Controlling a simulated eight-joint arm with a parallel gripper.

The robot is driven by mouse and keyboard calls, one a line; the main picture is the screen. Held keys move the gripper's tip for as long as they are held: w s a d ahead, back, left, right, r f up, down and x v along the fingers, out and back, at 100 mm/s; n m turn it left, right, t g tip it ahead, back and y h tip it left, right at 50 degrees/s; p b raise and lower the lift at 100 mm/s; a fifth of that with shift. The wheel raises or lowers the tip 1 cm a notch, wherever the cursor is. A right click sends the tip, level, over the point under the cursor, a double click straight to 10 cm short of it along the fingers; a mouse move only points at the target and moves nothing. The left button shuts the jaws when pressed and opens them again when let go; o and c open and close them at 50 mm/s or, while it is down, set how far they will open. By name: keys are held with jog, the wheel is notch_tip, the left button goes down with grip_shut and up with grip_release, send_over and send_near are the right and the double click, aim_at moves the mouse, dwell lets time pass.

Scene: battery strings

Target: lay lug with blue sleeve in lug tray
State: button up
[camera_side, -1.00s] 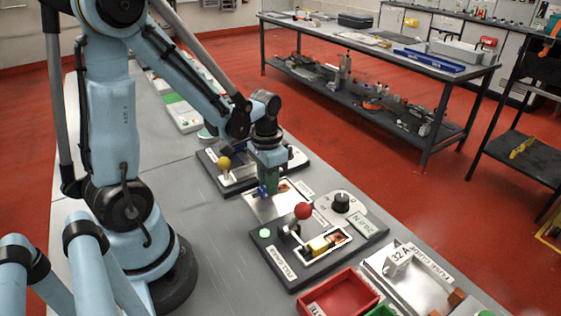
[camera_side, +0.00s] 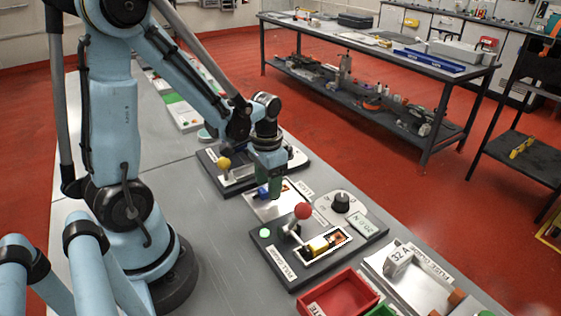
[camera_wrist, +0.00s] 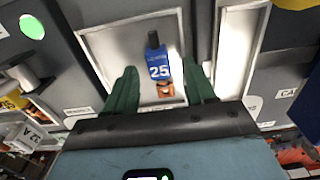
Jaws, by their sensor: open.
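The lug with the blue sleeve (camera_wrist: 158,66) lies in the white lug tray (camera_wrist: 115,45), its sleeve marked 25 and its copper end towards the gripper. In the side view the blue sleeve (camera_side: 263,191) shows low at the tray (camera_side: 272,211). My gripper (camera_wrist: 161,75) is open, with one green finger on each side of the lug and gaps between. In the side view my gripper (camera_side: 272,188) is over the tray and partly hides the lug.
A red bin (camera_side: 340,296) is at the front. Bare grey bench (camera_side: 210,240) lies to the left.

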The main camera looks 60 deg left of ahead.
jog(key=shift+r, duration=0.1)
notch_tip(320, 180, up, 12)
dwell(0.7)
jog(key=d+t, duration=0.7)
jog(key=d, duration=0.1)
jog(key=shift+s+d+r, duration=0.15)
jog(key=shift+d+r, duration=0.05)
jog(key=shift+d, duration=0.2)
